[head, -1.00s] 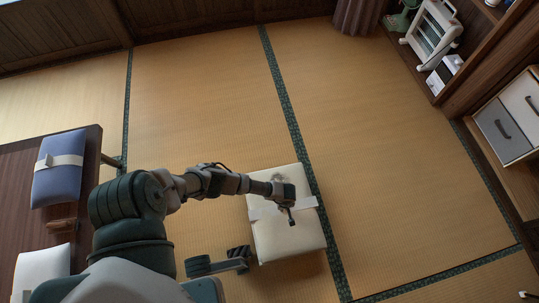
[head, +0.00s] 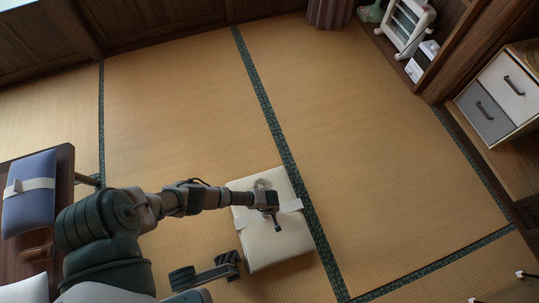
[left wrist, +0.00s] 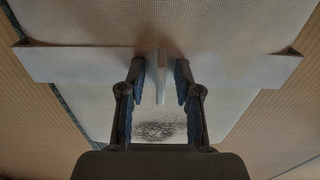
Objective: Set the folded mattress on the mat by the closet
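The folded mattress (head: 262,242) is a cream block with a pale strap (head: 290,206) across its top. It lies in the lower middle of the head view, close along the green mat border. In the left wrist view, the mattress (left wrist: 105,110) and its strap (left wrist: 75,64) fill the middle, with a thin upright tab (left wrist: 162,78) on the strap. My left gripper (head: 275,226) is over the mattress; its two fingers (left wrist: 160,72) stand open on either side of the tab, with gaps. I cannot pick out the target mat.
Tatami floor (head: 380,150) is clear to the right and behind. A cabinet with drawers (head: 498,97) and a shelf with a white heater (head: 405,25) stand along the right. A dark wooden platform at left bears a blue folded bundle (head: 30,205).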

